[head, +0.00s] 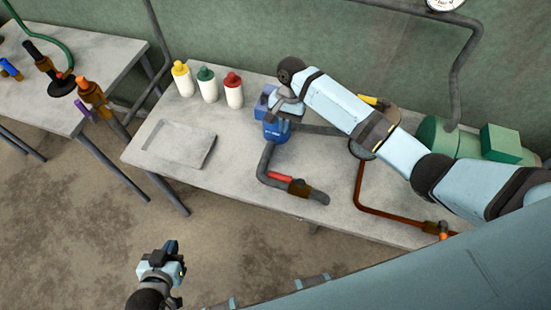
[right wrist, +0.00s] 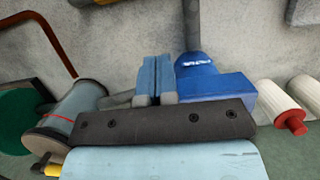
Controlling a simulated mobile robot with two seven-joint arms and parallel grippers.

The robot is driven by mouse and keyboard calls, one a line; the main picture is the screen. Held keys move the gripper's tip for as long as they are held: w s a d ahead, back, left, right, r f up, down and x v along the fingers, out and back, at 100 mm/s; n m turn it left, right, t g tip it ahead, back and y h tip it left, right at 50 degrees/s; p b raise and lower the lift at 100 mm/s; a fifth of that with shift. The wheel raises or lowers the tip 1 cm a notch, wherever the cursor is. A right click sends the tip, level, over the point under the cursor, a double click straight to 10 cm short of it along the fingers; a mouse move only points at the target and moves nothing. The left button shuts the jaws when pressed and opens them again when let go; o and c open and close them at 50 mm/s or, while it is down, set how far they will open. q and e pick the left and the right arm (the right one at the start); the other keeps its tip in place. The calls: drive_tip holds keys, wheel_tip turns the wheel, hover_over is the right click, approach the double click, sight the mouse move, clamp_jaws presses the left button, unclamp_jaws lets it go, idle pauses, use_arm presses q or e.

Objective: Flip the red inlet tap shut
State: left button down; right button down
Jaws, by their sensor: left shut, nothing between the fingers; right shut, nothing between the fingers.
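The red tap lever (head: 280,177) sits on a brown valve body (head: 299,188) in the grey pipe at the front of the table. The lever lies roughly along the pipe, pointing left. The pipe leads up to a blue pump (head: 276,131), also seen in the right wrist view (right wrist: 215,92). My right gripper (head: 268,101) is shut and empty beside the blue pump, behind and apart from the lever. Its closed blue fingers (right wrist: 156,75) show in the right wrist view. My left gripper (head: 172,250) is shut and empty in front of the table, over the floor.
Yellow-, green- and red-capped bottles (head: 207,86) stand at the back left, with a shallow grey tray (head: 178,145) in front. A copper pipe (head: 360,190) with an orange-handled valve (head: 443,235) runs on the right. My right arm spans the table's back right.

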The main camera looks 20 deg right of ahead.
sight(286, 180)
use_arm(q)
drive_tip(key=shift+w+a+r+p, duration=0.2)
drive_tip(key=shift+r+p, duration=0.6)
drive_tip(key=shift+p, duration=0.05)
use_arm(e)
drive_tip(key=s+a+f, duration=0.3)
drive_tip(key=s+f, duration=0.2)
drive_tip(key=f, duration=0.5)
drive_tip(key=shift+s+a+f, duration=0.2)
drive_tip(key=shift+s+a, duration=0.1)
drive_tip(key=shift+a, duration=0.1)
use_arm(q)
drive_tip(key=shift+s+f, duration=0.1)
drive_tip(key=shift+s, duration=0.05)
use_arm(e)
drive_tip(key=shift+w+a, duration=0.1)
